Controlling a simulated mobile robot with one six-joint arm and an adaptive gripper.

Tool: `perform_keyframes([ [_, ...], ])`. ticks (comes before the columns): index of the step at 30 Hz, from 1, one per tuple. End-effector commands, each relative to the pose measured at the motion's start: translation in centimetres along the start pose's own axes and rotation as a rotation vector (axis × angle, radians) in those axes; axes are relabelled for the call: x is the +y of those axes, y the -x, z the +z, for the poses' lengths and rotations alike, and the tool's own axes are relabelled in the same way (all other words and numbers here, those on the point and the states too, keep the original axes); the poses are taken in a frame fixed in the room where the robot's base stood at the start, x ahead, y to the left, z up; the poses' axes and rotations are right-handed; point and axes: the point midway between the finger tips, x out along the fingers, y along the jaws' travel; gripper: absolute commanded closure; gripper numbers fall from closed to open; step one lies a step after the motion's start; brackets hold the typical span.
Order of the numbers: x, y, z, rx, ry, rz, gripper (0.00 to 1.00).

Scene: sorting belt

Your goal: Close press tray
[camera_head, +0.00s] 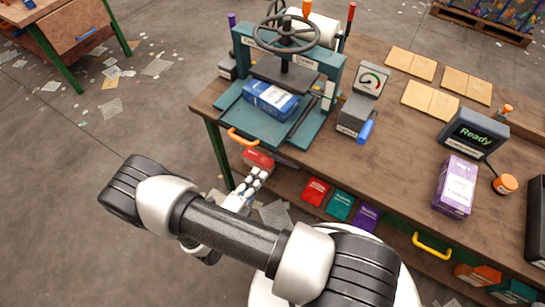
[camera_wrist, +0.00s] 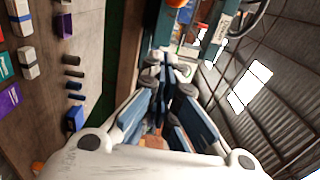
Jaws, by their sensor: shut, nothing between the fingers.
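The teal press (camera_head: 287,75) stands at the table's left end. Its tray (camera_head: 250,118) sticks out at the front, with a blue box (camera_head: 271,98) lying on it under the press plate. An orange handle (camera_head: 242,137) is at the tray's front edge. My gripper (camera_head: 263,168) is shut and empty, just below and right of that handle, in front of the table edge; I see no clear contact. Its fingers also show closed together in the wrist view (camera_wrist: 167,66). A red piece (camera_head: 258,158) shows at the fingertips; I cannot tell what it belongs to.
A gauge (camera_head: 371,80) and a grey unit with a blue lever (camera_head: 365,131) stand right of the press. A purple box (camera_head: 455,186) and a "Ready" display (camera_head: 474,134) are farther right. Red, teal and purple packs (camera_head: 340,205) sit below the table edge.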

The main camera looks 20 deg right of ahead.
Motion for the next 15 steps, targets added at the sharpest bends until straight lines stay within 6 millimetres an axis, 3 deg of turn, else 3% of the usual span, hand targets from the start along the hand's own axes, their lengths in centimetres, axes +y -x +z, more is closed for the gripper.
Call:
perform_keyframes([
  [6, 0.1, -4.8, -0.2, 0.007, -0.001, 0.0, 1.0],
  [15, 0.1, -8.4, -0.1, 0.002, -0.002, 0.0, 1.0],
])
